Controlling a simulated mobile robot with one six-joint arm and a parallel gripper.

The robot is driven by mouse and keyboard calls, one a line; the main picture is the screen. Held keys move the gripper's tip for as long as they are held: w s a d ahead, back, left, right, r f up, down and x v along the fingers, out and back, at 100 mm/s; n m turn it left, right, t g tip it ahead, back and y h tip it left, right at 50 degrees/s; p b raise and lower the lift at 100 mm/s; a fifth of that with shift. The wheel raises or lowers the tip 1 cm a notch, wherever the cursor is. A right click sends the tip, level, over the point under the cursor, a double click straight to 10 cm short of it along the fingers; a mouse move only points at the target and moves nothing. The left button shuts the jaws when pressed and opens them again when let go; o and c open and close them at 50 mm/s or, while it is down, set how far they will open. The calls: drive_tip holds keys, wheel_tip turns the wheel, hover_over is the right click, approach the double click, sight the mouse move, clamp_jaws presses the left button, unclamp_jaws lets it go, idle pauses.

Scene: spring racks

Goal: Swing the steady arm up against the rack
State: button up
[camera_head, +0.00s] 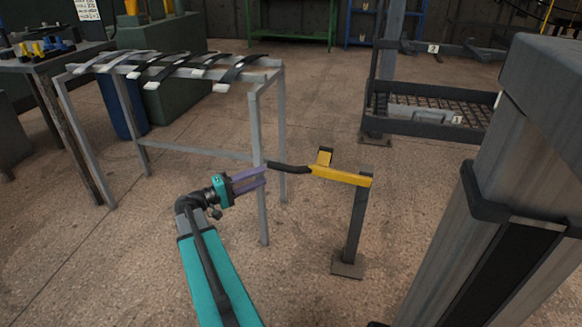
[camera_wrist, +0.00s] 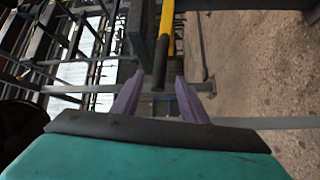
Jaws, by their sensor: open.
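The steady arm (camera_head: 342,176) is a yellow bar with a small upright tab and a black grip (camera_head: 288,168). It lies roughly level on top of a short dark post (camera_head: 355,225), its grip pointing left. My gripper (camera_head: 264,174) has purple fingers and is open at the tip of that grip. In the wrist view, the yellow arm (camera_wrist: 166,18) comes down from the top and its black grip (camera_wrist: 160,62) ends between the two spread fingers (camera_wrist: 158,92). Contact is not visible. A dark rack (camera_head: 420,128) with a mesh shelf stands behind the post, apart from the arm.
A large grey column (camera_head: 500,190) fills the right. A dark workbench (camera_head: 45,60) is far left. Floor around the post's foot is clear.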

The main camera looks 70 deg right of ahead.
sight(288, 166)
drive_tip(key=shift+s+d, duration=0.1)
drive_tip(key=shift+s, duration=0.05)
drive_tip(key=b+x, duration=0.2)
drive_tip(key=x, duration=0.4)
drive_tip(key=b+x, duration=0.2)
drive_tip(key=x, duration=0.3)
drive_tip(key=shift+s+d+f, duration=0.2)
drive_tip(key=shift+s+d, duration=0.05)
drive_tip(key=shift+d, duration=0.1)
drive_tip(key=shift+x, duration=0.8)
drive_tip(key=shift+r, duration=0.1)
drive_tip(key=shift+c, duration=0.4)
